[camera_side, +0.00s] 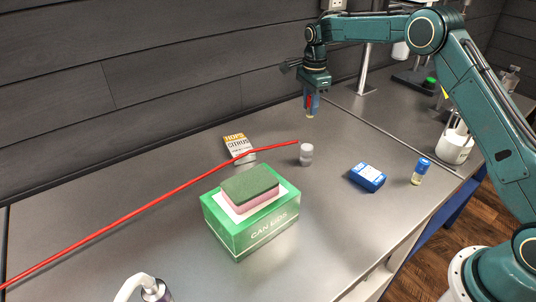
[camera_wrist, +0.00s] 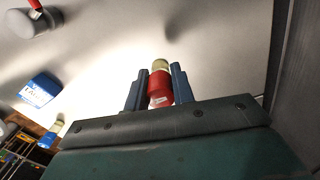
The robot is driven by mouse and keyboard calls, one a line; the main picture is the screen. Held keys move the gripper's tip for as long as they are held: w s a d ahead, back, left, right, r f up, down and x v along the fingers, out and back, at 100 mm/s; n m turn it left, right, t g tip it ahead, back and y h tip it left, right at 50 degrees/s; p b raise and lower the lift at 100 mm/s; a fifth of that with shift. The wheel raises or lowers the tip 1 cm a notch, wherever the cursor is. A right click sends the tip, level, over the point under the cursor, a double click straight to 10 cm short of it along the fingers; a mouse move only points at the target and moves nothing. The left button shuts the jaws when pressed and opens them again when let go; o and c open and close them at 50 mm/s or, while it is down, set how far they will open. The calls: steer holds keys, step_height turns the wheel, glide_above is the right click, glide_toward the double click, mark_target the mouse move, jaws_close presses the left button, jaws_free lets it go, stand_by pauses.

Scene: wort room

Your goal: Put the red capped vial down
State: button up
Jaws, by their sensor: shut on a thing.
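The red capped vial (camera_wrist: 159,84) is between the two blue fingers of my gripper (camera_wrist: 158,90) in the wrist view, with its pale yellowish end pointing away from the palm. In the side view my gripper (camera_side: 311,102) points down over the back of the metal table. The red of the vial (camera_side: 310,101) shows between the fingers, and its pale end is at the bottom. My gripper is shut on it. I cannot tell whether the vial's lower end touches the table.
A hops packet (camera_side: 239,143), a green box (camera_side: 249,225) bearing a sponge (camera_side: 250,185), a blue box (camera_side: 367,177) and a blue-capped vial (camera_side: 420,172) are around. Bare table surrounds my gripper; a dark wall is behind.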

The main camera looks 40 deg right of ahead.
mark_target(309, 117)
steer(key=shift+f, duration=1.9)
steer(key=shift+f, duration=0.15)
steer(key=o, duration=1)
step_height(309, 117, up, 12)
steer(key=shift+f, duration=0.25)
steer(key=shift+r, duration=0.45)
steer(key=shift+s+r, duration=0.1)
